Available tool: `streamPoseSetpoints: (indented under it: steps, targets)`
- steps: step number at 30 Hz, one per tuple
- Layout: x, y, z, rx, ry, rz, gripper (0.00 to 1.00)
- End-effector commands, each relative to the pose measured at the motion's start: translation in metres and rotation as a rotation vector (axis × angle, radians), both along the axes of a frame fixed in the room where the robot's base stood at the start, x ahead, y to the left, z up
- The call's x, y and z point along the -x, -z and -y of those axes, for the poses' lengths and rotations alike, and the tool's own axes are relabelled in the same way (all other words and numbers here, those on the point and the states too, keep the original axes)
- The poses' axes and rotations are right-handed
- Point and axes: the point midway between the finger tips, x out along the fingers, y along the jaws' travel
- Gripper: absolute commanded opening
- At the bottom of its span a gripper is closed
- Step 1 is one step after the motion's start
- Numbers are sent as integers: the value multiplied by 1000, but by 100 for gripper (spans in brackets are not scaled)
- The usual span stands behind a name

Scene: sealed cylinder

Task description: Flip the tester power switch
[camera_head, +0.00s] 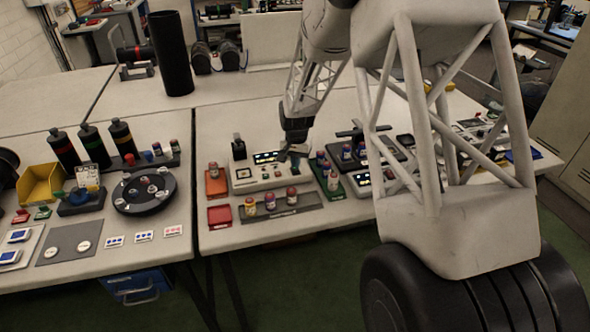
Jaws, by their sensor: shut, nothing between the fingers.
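The tester appears to be the pale box (258,183) with a small lit display (266,157), on the front table in the middle of the view. My gripper (284,156) is shut and empty, just over the tester's right part beside the display. I cannot tell whether its fingertips touch the box. A dark upright piece (239,147) stands at the tester's back left. The power switch itself is too small to make out, and my gripper may cover part of that area.
A red-orange tray (216,187) holds a small part left of the tester. A grey strip (285,213) with several coloured vials lies in front. A green rack (326,178) with vials stands close on the right. A tall black cylinder (171,55) stands behind on the left.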

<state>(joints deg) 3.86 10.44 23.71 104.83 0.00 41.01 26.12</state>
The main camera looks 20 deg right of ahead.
Motion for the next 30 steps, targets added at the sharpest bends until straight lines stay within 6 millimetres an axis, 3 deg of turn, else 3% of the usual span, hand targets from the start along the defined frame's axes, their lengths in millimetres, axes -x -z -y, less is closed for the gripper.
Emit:
streamPoseSetpoints:
  steps: [30]
  targets:
    - [0,11,0,0,0,-1,0]
